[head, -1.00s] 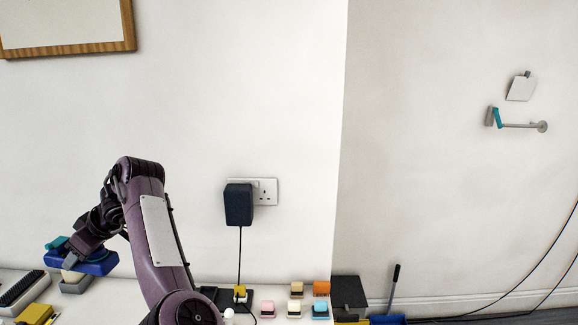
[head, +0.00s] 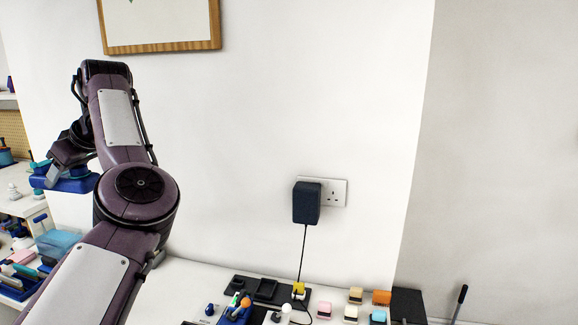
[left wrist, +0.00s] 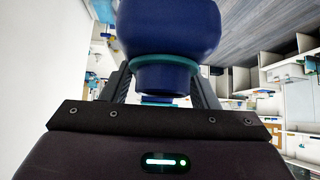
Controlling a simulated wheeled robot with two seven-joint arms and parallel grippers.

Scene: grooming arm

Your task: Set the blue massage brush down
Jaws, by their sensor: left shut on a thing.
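The blue massage brush (head: 75,184) is held up at the left of the head view, in front of the white wall. Its dark blue rounded body with a teal ring (left wrist: 168,30) fills the top middle of the left wrist view. My left gripper (head: 58,172) is shut on the brush; its two fingers (left wrist: 162,88) stand either side of the brush's narrower blue part. The brush's far side is hidden. My right gripper is not in view.
A white tabletop (head: 180,285) runs along the bottom, with a black tray (head: 265,289) and several coloured blocks (head: 355,295) toward the right. A black plug adapter (head: 306,203) hangs on the wall, its cable reaching the table. Cluttered shelves (head: 30,207) stand at far left.

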